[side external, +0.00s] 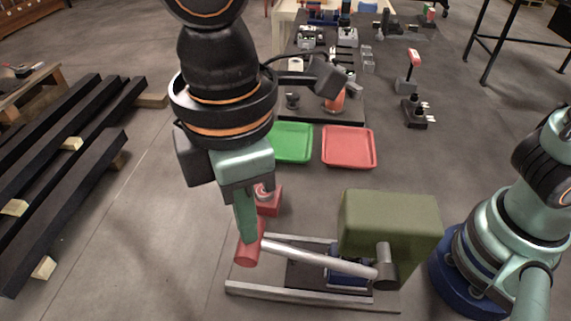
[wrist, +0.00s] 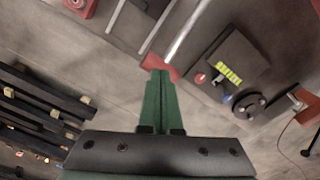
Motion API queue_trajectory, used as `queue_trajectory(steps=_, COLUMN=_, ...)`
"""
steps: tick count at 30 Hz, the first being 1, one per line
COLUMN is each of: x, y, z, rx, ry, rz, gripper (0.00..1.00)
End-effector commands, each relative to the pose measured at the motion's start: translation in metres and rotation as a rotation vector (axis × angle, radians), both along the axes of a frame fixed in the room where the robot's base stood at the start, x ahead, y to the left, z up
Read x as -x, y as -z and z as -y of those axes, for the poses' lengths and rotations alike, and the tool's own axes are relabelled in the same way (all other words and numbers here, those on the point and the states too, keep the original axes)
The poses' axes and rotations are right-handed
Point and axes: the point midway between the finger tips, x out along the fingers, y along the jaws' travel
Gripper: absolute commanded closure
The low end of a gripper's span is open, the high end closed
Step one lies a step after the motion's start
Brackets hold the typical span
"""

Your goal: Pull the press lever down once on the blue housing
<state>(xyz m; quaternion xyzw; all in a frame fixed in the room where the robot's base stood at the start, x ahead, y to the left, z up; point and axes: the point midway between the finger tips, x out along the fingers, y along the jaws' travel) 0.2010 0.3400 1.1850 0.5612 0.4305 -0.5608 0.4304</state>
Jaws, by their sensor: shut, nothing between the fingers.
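The press has a silver lever arm (side external: 320,259) with a red handle (side external: 247,252) at its left end. The lever pivots at the right, beside the olive press head (side external: 388,222), and lies nearly level, sloping slightly. The blue housing (side external: 348,271) sits beneath the head, partly hidden by the lever. My gripper (side external: 250,238) is shut and empty, pointing down, its tips at the red handle. In the wrist view, the tips of my gripper (wrist: 159,72) overlap the red handle (wrist: 154,62); I cannot tell whether they touch. The lever arm (wrist: 190,30) runs up and right there.
Two pale rails (side external: 315,298) flank the press. A red box with a button (side external: 269,204) stands behind the handle. Green (side external: 291,143) and red (side external: 349,148) trays lie farther back. Another arm (side external: 505,240) stands at the right. Dark beams (side external: 66,203) lie left; floor between is clear.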

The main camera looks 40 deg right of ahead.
Motion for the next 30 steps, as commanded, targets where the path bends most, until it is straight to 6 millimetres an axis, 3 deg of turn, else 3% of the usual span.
queue_trajectory(steps=30, x=0.020, y=-0.052, z=0.020, rx=-0.002, ry=0.000, rz=0.001, gripper=1.00)
